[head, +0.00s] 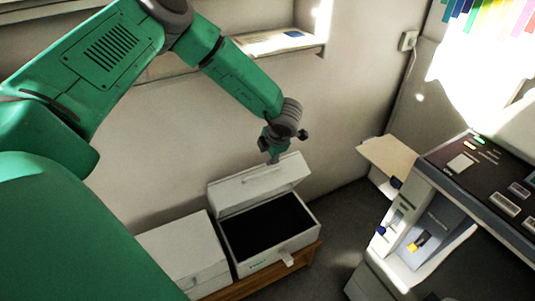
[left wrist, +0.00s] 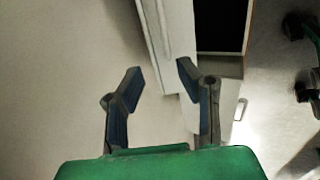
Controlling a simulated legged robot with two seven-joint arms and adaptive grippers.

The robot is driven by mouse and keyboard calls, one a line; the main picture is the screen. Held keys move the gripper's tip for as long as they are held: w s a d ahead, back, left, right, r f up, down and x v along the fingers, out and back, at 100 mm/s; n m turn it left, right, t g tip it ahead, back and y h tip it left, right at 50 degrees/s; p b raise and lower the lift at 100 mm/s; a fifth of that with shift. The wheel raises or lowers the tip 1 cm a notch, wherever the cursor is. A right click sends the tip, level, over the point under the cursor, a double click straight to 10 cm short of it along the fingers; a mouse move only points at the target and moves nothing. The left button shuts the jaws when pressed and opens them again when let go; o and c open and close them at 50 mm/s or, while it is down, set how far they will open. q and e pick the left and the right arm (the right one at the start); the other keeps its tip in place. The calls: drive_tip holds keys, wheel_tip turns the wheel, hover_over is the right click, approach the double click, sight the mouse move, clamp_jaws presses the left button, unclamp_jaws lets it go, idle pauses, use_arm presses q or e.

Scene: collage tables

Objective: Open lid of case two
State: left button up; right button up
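Two white cases sit side by side on a low wooden bench. The right case (head: 286,249) stands open, its lid (head: 262,186) tilted up and back towards the wall, its dark inside showing. The left case (head: 185,250) is shut. I cannot read a number on either. My left gripper (head: 272,158) is at the raised lid's upper edge; I cannot tell whether it touches. In the left wrist view my left gripper (left wrist: 160,70) is open, its fingers apart with nothing held. The white lid (left wrist: 170,30) and the dark inside (left wrist: 221,24) lie beyond them. My right gripper is not in view.
The wooden bench (head: 304,259) stands against the pale wall. A large grey machine (head: 440,235) with a side tray (head: 388,158) stands at the right, with dark floor between it and the bench. A window ledge (head: 275,44) is above the cases.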

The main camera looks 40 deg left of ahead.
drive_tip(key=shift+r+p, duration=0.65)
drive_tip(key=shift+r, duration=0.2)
